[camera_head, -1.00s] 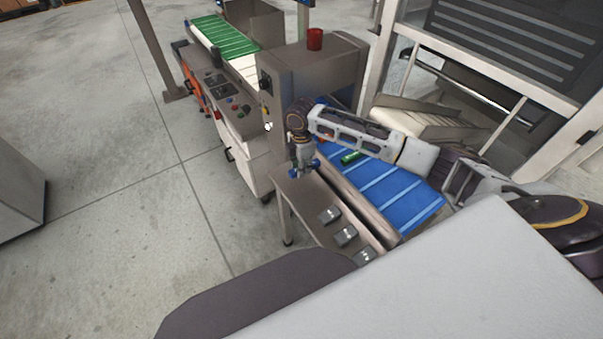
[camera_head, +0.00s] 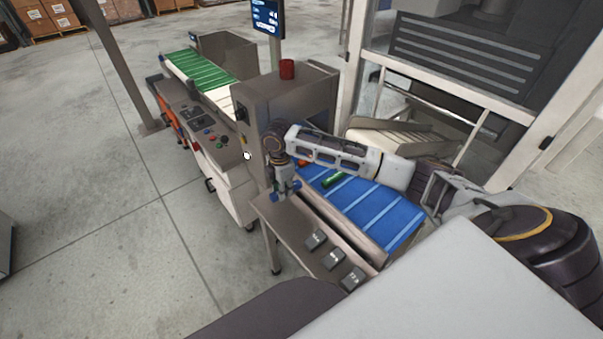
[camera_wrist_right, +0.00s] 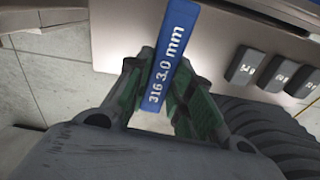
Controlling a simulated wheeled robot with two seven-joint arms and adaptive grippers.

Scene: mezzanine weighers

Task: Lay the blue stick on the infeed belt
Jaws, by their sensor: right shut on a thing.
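My right gripper (camera_head: 283,188) is shut on the blue stick. In the right wrist view the blue stick (camera_wrist_right: 172,55) is held between the green finger pads (camera_wrist_right: 160,95) and shows white lettering "316 3.0 mm". In the head view the gripper points down over the far end of the steel side table, beside the infeed belt. The blue infeed belt (camera_head: 380,212) with pale crossbars runs to the right of the table. A green stick (camera_head: 333,180) lies on the belt, and an orange-red thing (camera_head: 303,163) shows near its far end. My left gripper is not in view.
The steel side table (camera_head: 290,225) carries several grey blocks (camera_head: 316,239). A steel housing (camera_head: 290,95) with a red beacon (camera_head: 287,69) stands at the belt's far end. A white-framed guard (camera_head: 455,105) stands behind. The belt's near part is bare.

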